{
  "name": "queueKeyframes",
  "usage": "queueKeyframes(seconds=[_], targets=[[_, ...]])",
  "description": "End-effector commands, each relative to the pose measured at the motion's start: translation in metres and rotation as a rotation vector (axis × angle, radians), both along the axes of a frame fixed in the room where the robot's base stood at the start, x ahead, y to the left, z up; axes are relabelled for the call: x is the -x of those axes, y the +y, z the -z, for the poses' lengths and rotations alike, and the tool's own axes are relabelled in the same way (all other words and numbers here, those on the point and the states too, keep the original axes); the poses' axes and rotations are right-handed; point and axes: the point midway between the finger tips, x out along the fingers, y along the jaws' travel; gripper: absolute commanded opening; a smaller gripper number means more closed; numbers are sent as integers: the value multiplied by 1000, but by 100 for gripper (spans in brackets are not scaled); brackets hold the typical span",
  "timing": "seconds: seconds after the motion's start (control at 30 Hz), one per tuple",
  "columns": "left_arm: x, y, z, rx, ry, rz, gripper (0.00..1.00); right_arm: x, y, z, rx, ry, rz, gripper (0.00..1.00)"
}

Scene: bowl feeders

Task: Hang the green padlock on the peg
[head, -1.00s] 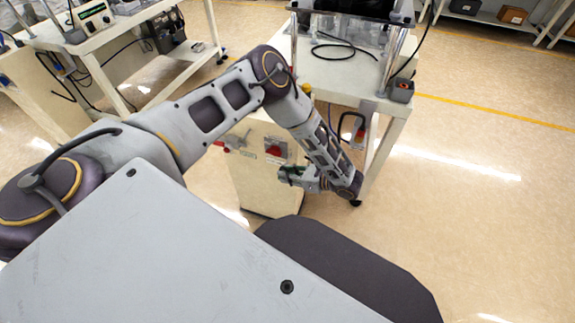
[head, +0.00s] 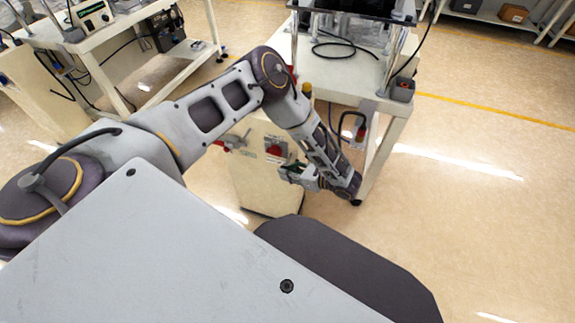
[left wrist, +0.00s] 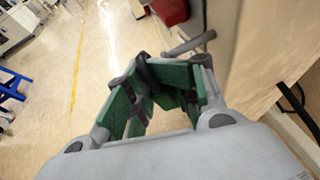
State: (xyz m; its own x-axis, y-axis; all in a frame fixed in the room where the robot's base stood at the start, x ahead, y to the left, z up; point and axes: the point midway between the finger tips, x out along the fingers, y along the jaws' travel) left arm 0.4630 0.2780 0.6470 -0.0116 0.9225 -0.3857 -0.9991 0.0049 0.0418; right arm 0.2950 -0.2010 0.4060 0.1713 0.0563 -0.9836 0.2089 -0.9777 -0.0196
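My left gripper (head: 291,173) is low in front of the cream cabinet in the head view. In the left wrist view my left gripper (left wrist: 147,72) has green-faced fingers with dark joints that bend in toward each other. I cannot tell whether they meet or have something between them. I cannot make out a green padlock apart from this green. A short grey bar (left wrist: 190,43) sticks out beyond the fingers, at the cabinet side; it may be the peg. My right gripper is out of view.
The cream cabinet (head: 262,190) carries a red switch (head: 277,149) and a red-and-grey fitting (head: 235,142). A white table (head: 345,82) stands behind and right of it. A red box (left wrist: 170,10) shows beyond the grey bar. Open floor (head: 470,220) lies to the right.

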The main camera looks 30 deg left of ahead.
Motion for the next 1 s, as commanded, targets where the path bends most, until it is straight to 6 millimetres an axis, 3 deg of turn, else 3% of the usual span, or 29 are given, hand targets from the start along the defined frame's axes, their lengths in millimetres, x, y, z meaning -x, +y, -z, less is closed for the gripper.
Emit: queueKeyframes(seconds=[0.03, 0.27, 0.8, 1.0], targets=[[-27, 5, -11, -4, -59, 17, 42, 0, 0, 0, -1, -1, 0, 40], [-23, -14, -18, -3, -54, 13, 44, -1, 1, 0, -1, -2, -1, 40], [0, -90, -44, -2, -22, 3, 44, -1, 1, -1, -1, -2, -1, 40], [4, -105, -50, -3, -17, 1, 44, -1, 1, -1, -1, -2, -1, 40]])
